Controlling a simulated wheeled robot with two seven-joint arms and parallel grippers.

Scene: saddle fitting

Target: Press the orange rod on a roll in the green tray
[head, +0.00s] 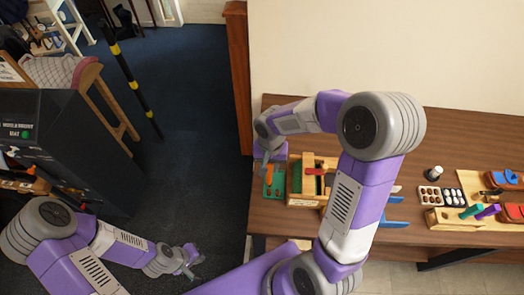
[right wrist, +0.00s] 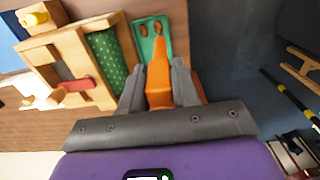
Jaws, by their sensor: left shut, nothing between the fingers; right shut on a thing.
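My right gripper (head: 265,165) is over the left end of the table. In the right wrist view its grey fingers (right wrist: 159,78) are shut on the orange rod (right wrist: 159,62), whose narrow end points away from the palm. The green tray (right wrist: 166,22) lies just beyond the rod tip, with brownish oval shapes in it that look like rolls (right wrist: 145,30). The tip overlaps the tray's near part; I cannot tell whether it touches a roll. The tray (head: 280,184) is partly covered by the gripper in the head view. My left gripper (head: 189,263) is shut and empty over the floor.
A wooden frame (head: 302,201) with a green dotted panel (right wrist: 108,62) and a red piece (right wrist: 76,86) stands beside the tray. Muffin-like trays (head: 430,195), a small bottle (head: 435,172) and a wooden rack (head: 460,219) are further right. Blue floor lies left of the table.

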